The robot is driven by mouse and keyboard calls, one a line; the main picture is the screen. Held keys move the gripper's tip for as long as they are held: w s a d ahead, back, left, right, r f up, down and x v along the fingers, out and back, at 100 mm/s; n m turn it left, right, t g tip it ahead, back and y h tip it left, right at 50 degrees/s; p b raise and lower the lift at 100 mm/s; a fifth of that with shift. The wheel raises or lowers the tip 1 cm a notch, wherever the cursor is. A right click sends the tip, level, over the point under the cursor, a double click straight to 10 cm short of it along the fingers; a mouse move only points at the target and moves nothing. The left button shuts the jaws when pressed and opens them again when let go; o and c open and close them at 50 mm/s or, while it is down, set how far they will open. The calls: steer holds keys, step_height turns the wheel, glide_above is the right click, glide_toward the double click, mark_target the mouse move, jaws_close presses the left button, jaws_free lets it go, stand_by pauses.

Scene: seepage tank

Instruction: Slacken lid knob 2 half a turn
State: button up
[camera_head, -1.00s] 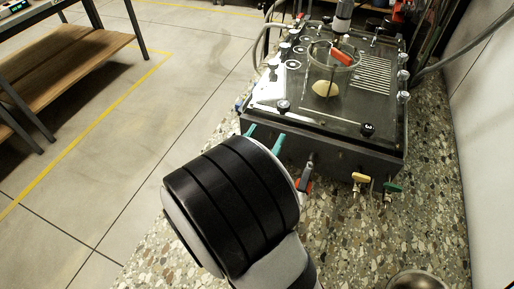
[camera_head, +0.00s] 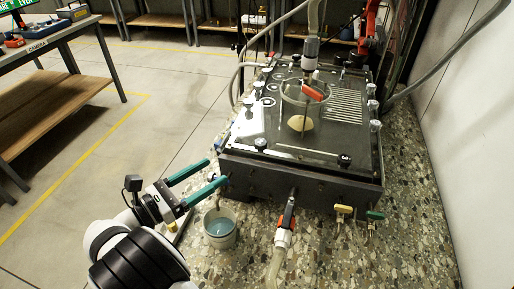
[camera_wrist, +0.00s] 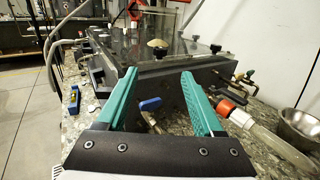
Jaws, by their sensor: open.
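The seepage tank (camera_head: 300,185) has a dark lid with small knobs along its edges. In the head view, one knob (camera_head: 260,143) is at the front left of the lid and a black knob (camera_head: 344,159) at the front right. Several paler knobs line the right side, one of them nearest the front (camera_head: 375,125). I cannot read which is knob 2. My gripper (camera_head: 218,171) has teal fingers, open and empty, at the tank's front left corner, apart from the knobs.
A red-collared hose (camera_head: 284,235) joins the tank front. Yellow (camera_head: 343,209) and green (camera_head: 375,215) valve handles stick out to its right. A clear cylinder (camera_head: 305,100) stands on the lid. A metal bowl (camera_wrist: 303,125) is at right.

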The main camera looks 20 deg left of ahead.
mark_target(256, 146)
steer(key=x, duration=1.5)
steer(key=shift+w+d+f, duration=0.15)
steer(key=shift+w+d, duration=0.1)
steer(key=shift+w, duration=0.05)
jaws_close()
